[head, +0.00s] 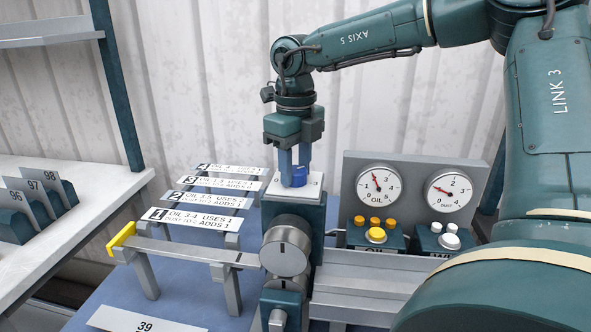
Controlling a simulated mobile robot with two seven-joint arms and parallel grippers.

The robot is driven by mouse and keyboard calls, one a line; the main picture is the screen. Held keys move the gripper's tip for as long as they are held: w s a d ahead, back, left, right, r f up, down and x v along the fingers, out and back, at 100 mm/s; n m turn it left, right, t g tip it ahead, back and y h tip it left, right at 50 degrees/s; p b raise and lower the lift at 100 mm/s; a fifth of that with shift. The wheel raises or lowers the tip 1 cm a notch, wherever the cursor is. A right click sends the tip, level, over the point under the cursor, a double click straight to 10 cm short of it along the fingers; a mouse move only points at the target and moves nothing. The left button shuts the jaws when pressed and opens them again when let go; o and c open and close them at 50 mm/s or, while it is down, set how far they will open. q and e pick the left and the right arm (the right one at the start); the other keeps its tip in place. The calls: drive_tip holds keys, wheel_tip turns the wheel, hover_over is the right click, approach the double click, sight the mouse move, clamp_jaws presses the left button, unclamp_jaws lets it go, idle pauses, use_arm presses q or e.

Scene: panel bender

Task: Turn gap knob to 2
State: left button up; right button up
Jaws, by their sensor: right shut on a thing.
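A small blue knob (299,176) stands on a white dial plate (312,190) on top of the bender's teal post. My left gripper is not in view.
Two gauges (378,188) stand on the right, with a yellow button (376,235) and several pegs below. Labelled strips (200,222) and a yellow-ended bar (122,240) lie left.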

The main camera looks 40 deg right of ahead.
sight(296, 169)
drive_tip(key=shift+n, duration=1.5)
drive_tip(key=o, duration=1)
drive_tip(key=shift+r, duration=0.1)
wheel_tip(296, 169, up, 13)
